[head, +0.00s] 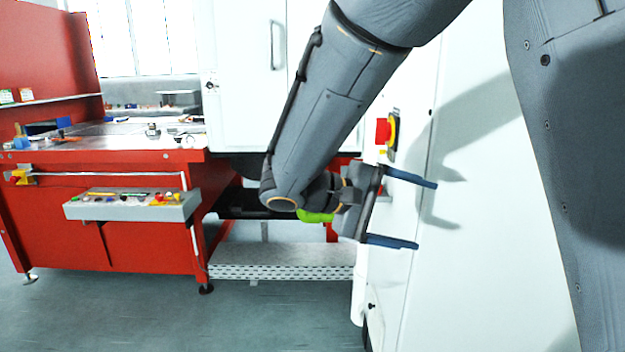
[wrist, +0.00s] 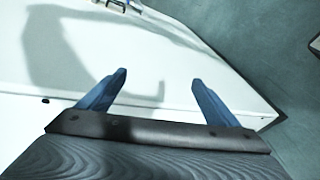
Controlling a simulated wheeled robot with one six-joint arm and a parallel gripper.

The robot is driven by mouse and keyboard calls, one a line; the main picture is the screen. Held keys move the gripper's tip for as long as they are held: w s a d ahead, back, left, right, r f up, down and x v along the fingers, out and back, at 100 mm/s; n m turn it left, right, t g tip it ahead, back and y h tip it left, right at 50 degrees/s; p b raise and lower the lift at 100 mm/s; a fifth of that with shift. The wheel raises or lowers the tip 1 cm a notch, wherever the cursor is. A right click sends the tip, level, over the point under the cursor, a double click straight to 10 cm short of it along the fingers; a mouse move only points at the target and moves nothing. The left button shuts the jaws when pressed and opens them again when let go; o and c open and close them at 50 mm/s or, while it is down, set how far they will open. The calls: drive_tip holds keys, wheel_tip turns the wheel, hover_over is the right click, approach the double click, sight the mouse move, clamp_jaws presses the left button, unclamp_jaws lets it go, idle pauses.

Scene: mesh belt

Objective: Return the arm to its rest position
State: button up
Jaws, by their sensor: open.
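My arm (head: 325,120) reaches down from the top of the head view and bends at its lower joint. My gripper (head: 402,210) points to the right, with its two blue fingers wide apart and nothing between them. It is in front of a white cabinet panel (head: 480,260), and the arm's shadow falls on that panel. In the wrist view my gripper (wrist: 158,92) is also open and empty, with the white panel (wrist: 150,50) beyond the fingers. I cannot tell the exact gap to the panel.
A red and yellow switch (head: 385,132) is on the white housing just above my gripper. A perforated step (head: 280,262) lies low behind the arm. The floor (head: 180,320) in front is clear.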

drive_tip(key=s+f+m+g+y+p, duration=0.3)
drive_tip(key=s+f+m+y, duration=0.2)
drive_tip(key=s+f+y, duration=0.8)
wheel_tip(320, 180, down, 2)
drive_tip(key=s, duration=0.3)
drive_tip(key=shift+d+y, duration=0.3)
drive_tip(key=shift+y, duration=0.1)
drive_tip(key=shift+w+f, duration=0.1)
